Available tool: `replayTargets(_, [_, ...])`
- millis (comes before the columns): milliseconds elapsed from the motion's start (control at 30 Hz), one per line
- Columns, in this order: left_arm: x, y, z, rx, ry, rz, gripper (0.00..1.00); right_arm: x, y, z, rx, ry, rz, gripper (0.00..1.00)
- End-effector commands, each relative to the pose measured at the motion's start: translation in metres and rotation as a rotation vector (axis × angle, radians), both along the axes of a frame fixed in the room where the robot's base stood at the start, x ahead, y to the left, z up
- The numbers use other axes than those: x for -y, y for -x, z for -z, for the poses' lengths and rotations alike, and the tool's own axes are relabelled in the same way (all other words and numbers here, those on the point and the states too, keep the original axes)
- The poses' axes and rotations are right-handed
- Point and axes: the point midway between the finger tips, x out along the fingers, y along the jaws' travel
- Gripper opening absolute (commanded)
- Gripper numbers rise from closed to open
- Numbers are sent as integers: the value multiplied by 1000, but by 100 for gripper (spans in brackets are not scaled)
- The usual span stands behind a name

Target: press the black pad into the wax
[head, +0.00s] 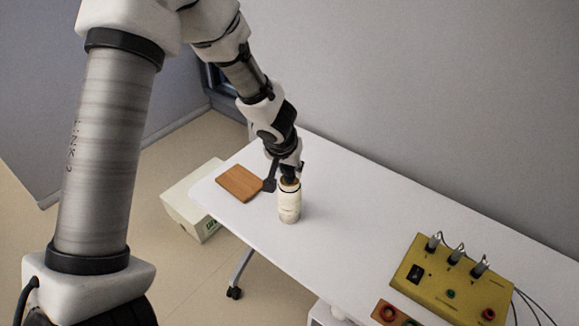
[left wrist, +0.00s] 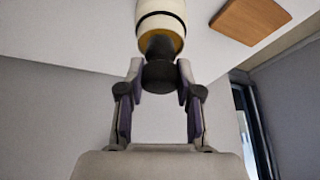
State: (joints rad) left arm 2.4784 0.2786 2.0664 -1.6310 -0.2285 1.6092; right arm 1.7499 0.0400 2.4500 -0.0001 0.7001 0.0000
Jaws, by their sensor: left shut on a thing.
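A cream-white cylinder (head: 289,212) with a dark band stands upright on the white table. Its open end shows amber wax (left wrist: 177,42) in the left wrist view. My left gripper (head: 287,176) is directly above the cylinder, pointing down. In the left wrist view my left gripper (left wrist: 159,76) is shut on the black pad (left wrist: 160,75), a dark round piece between the fingertips. The pad's dark end overlaps the amber wax in that view. I cannot tell whether it touches or sinks in. My right gripper is not in view.
A wooden board (head: 240,182) lies left of the cylinder; it also shows in the left wrist view (left wrist: 250,18). A yellow panel box (head: 450,285) with cables and buttons stands at the right. A white box (head: 190,205) is on the floor. The table (head: 345,225) between is clear.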

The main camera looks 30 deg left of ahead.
Motion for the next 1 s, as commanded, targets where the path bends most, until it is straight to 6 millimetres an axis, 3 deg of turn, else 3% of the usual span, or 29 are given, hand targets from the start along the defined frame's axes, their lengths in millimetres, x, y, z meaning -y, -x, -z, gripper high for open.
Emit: replayTargets(1000, [0,0,2,-1,0,0,6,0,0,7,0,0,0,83])
